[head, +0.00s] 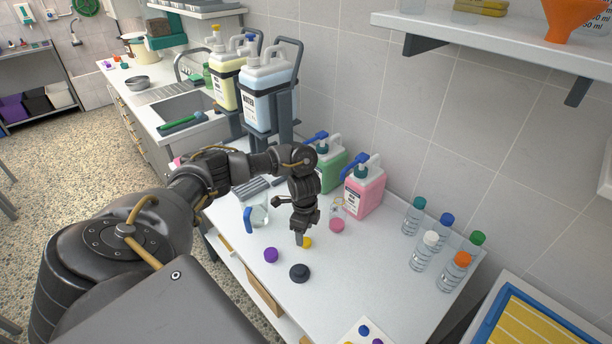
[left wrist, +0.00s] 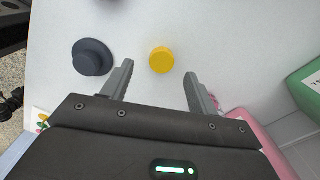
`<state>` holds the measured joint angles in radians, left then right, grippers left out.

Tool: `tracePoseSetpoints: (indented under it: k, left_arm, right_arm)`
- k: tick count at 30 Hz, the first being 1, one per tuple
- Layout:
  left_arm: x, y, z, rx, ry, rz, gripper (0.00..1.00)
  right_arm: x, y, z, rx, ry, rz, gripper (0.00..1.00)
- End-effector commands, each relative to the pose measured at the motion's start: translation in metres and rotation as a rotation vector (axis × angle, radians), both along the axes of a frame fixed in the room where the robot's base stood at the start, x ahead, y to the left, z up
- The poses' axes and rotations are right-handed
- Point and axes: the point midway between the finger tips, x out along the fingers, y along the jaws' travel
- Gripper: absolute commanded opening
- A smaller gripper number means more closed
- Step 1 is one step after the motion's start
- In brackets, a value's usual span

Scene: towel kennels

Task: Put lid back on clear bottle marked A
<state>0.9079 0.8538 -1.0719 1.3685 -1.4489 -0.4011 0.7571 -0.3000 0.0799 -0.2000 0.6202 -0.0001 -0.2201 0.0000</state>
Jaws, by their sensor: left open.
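A yellow lid (head: 307,243) lies on the white counter right by my left gripper (head: 301,238). In the left wrist view the yellow lid (left wrist: 161,60) sits just ahead of the gap between the open fingers (left wrist: 160,86), with nothing held. A purple lid (head: 271,255), a black knobbed lid (head: 300,273) and a pink lid (head: 337,225) lie around it. Several clear bottles stand at the right with teal, blue, white (head: 424,250), green and orange caps. I cannot read a mark A on any of them. My right gripper is not in view.
A pink jug (head: 364,190) and a green jug (head: 330,170) stand at the wall behind the gripper. A clear jug with a blue handle (head: 248,219) stands left of it. A shelf (head: 500,42) overhangs the right. The counter between the lids and bottles is clear.

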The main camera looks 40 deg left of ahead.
Motion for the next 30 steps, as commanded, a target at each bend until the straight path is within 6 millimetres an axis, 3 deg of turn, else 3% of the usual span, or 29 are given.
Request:
tracePoseSetpoints:
  k: [9,21,30]
  left_arm:
    - [0.003,-0.001,-0.04,0.0,0.002,0.001,0.59]
    - [0.004,-0.001,-0.044,0.001,0.001,0.0,0.59]
    - [0.004,-0.001,-0.044,0.001,0.001,0.0,0.2]
  right_arm:
    - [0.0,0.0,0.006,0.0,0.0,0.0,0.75]
    - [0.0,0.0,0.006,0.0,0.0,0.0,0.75]
    - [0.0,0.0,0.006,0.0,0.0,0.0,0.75]
